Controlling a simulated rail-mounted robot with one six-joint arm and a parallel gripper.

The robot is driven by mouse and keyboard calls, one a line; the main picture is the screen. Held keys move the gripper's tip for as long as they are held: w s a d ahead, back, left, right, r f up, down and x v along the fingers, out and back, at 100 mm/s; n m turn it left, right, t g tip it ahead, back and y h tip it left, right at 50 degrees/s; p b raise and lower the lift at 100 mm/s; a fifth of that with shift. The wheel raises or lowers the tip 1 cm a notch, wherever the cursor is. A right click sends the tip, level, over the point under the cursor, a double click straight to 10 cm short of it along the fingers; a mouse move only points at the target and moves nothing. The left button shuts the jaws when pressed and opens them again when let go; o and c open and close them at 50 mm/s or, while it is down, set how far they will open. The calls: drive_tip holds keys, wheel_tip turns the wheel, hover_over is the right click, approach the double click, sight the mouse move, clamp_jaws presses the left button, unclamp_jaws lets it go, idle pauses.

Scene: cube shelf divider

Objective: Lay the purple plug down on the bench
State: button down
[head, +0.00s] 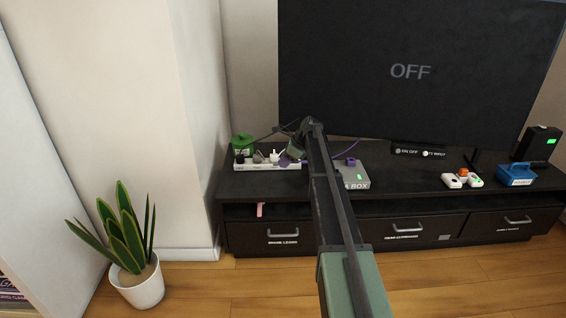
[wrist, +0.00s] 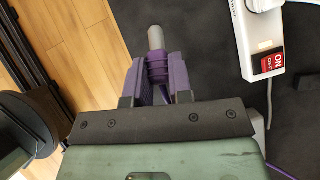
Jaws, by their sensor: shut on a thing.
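The purple plug (wrist: 158,69) sits between the two fingers of my gripper (wrist: 157,75) in the wrist view, its grey tip pointing away from the palm. My gripper is shut on it, above the dark bench near its front edge.
A white power strip (head: 246,167) with several plugs lies at the bench's left, its red switch (wrist: 271,63) close right of my gripper. A grey box (head: 355,180) stands right of my arm. White devices (head: 461,180) and a blue one (head: 516,176) stand farther right.

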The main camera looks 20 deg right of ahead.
sight(283, 187)
wheel_tip(283, 187, down, 9)
drive_tip(key=b, duration=0.9)
drive_tip(key=shift+f, duration=0.15)
drive_tip(key=shift+f, duration=0.3)
drive_tip(key=shift+b, duration=0.3)
drive_tip(key=shift+s+d+f+t+y+b, duration=0.15)
drive_tip(key=shift+f+t+y+b, duration=0.25)
drive_tip(key=shift+b, duration=0.5)
drive_tip(key=shift+d+f+y+b, duration=0.15)
drive_tip(key=shift+f+y+b, duration=0.3)
drive_tip(key=shift+b, duration=0.5)
drive_tip(key=shift+s+r+t+y, duration=0.1)
drive_tip(key=shift+r+t+y, duration=0.25)
drive_tip(key=shift+r, duration=0.35)
drive_tip(key=c, duration=1.4)
unclamp_jaws()
drive_tip(key=shift+f, duration=0.1)
drive_tip(key=shift+c, duration=0.2)
